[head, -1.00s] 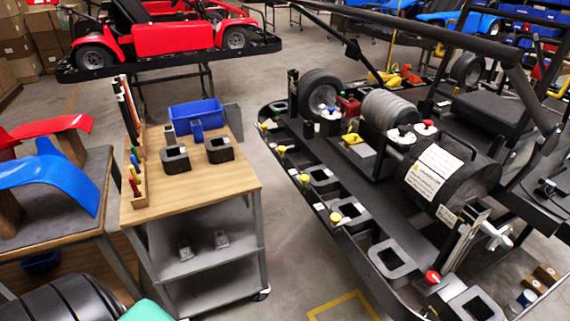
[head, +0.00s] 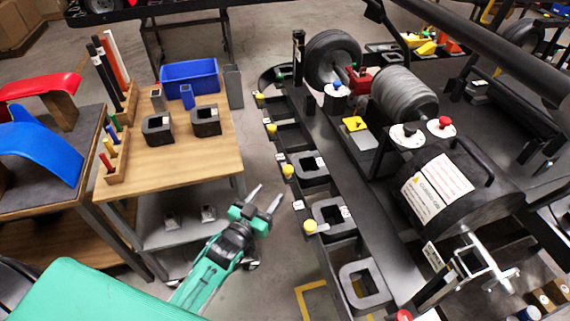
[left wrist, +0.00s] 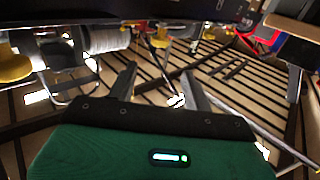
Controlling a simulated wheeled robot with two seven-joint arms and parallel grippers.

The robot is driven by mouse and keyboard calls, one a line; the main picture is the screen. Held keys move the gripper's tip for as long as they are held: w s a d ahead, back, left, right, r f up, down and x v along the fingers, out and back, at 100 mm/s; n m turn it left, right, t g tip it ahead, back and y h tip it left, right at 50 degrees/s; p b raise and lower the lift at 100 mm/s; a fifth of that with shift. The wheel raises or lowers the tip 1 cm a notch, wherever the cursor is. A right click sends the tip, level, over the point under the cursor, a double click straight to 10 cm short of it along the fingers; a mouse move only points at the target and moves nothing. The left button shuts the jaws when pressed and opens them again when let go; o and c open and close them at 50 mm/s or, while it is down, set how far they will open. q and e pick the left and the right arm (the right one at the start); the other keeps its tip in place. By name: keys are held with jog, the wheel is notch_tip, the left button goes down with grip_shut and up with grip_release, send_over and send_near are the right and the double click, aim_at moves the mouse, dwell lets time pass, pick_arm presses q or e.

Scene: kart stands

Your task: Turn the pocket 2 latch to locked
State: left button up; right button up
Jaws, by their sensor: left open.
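A row of yellow latch knobs runs along the left edge of the black kart tray (head: 345,170). The knobs include a far one (head: 260,98), one behind the middle (head: 271,129), a middle one (head: 288,171) and a near one (head: 310,226). Square pockets with grey block inserts (head: 312,168) lie beside them. I cannot tell which is pocket 2 or how its latch is turned. My left gripper (head: 266,197) is open and empty, left of the middle knobs and apart from them. In the left wrist view its fingers (left wrist: 160,88) are spread, with a yellow knob (left wrist: 12,66) at the left.
A black drum (head: 450,190) and a grey roll (head: 403,94) sit on the kart.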

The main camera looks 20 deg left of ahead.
aim_at(286, 171)
pick_arm(q)
jog(key=w, duration=0.3)
jog(key=w+d+p, duration=0.1)
jog(key=w, duration=0.3)
jog(key=w+d+p, duration=0.1)
jog(key=w, duration=0.3)
jog(key=shift+d, duration=0.1)
jog(key=shift+w+d, duration=0.15)
jog(key=shift+w, duration=0.45)
pick_arm(e)
jog(key=r, duration=0.2)
jog(key=shift+w+r, duration=0.25)
jog(key=shift+r, duration=0.1)
jog(key=shift+s, duration=0.1)
pick_arm(q)
jog(key=c, duration=0.9)
pick_arm(e)
jog(key=shift+a, duration=0.2)
